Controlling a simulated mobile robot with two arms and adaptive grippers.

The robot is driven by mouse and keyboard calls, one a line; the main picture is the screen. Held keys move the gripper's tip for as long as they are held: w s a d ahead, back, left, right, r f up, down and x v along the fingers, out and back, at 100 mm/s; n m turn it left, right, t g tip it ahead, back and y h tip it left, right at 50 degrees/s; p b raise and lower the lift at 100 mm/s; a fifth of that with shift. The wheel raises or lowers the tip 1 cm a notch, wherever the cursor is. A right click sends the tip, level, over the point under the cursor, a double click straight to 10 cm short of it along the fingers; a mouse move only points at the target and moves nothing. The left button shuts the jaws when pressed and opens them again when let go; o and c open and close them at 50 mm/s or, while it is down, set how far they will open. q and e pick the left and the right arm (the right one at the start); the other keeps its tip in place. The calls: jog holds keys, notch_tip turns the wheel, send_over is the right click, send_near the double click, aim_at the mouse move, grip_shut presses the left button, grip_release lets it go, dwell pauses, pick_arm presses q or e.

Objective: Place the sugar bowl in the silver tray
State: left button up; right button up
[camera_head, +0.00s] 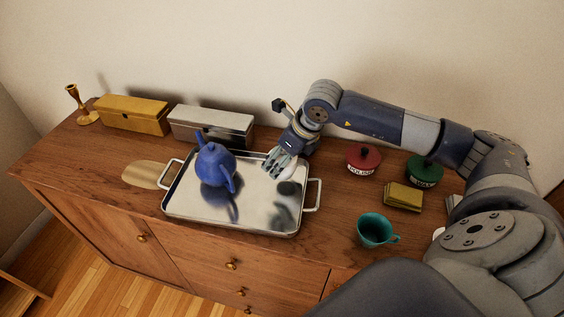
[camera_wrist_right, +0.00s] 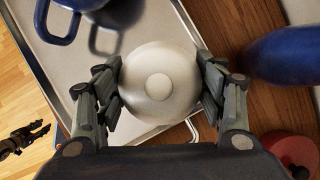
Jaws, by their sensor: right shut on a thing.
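The sugar bowl is white with a round lid and knob; it shows from above in the right wrist view (camera_wrist_right: 158,85). My right gripper (camera_wrist_right: 160,92) is shut on it, one finger on each side. In the head view the right gripper (camera_head: 280,164) is over the back right part of the silver tray (camera_head: 240,225), and the bowl is mostly hidden by the fingers. I cannot tell whether the bowl touches the tray. My left gripper (camera_wrist_right: 42,132) shows small at the left of the right wrist view, empty, with its fingers apart.
A blue teapot (camera_head: 215,166) stands on the tray's left half. Behind are a silver box (camera_head: 212,127) and a gold box (camera_head: 132,115).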

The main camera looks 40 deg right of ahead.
jog(key=shift+w+d, duration=0.1)
jog(key=shift+w, duration=0.15)
notch_tip(320, 180, down, 3)
jog(key=shift+p, duration=0.65)
jog(key=shift+f, duration=0.25)
jog(key=o, duration=1.3)
jog(key=shift+f, duration=0.1)
